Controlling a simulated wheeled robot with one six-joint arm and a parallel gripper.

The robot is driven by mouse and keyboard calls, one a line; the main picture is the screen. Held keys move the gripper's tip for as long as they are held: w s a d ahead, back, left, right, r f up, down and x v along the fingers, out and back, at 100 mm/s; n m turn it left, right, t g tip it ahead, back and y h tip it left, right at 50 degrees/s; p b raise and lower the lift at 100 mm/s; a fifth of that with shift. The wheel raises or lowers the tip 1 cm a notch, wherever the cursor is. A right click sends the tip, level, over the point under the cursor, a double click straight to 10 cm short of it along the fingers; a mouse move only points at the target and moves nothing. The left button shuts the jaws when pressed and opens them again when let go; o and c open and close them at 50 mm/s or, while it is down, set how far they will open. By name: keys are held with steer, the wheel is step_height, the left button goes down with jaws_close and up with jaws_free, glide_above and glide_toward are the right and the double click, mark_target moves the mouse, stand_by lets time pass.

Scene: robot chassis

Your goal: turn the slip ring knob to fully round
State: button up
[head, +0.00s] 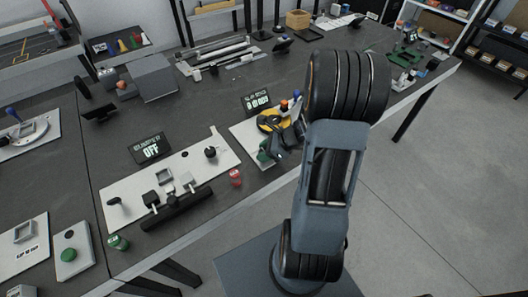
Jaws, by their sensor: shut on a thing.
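A yellow round piece with a dark middle (270,122), probably the slip ring, sits on a white panel (246,133) near the table's front edge. My gripper (280,145) is over this panel, beside the yellow piece, and is small and partly hidden by my own arm. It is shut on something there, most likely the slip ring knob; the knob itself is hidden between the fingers. A small dark display (256,100) stands behind the panel, its text too small to read surely.
Orange (284,105) and blue (297,93) balls show close to my gripper.

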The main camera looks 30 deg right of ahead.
stand_by(0.5)
steer(key=o, duration=0.9)
steer(key=shift+o, duration=0.2)
steer(key=shift+r, duration=0.1)
steer(key=p+v, duration=0.2)
steer(key=v, duration=1.1)
steer(key=shift+s+d+r, duration=0.15)
steer(key=shift+s+r, duration=0.05)
steer(key=shift+s, duration=0.1)
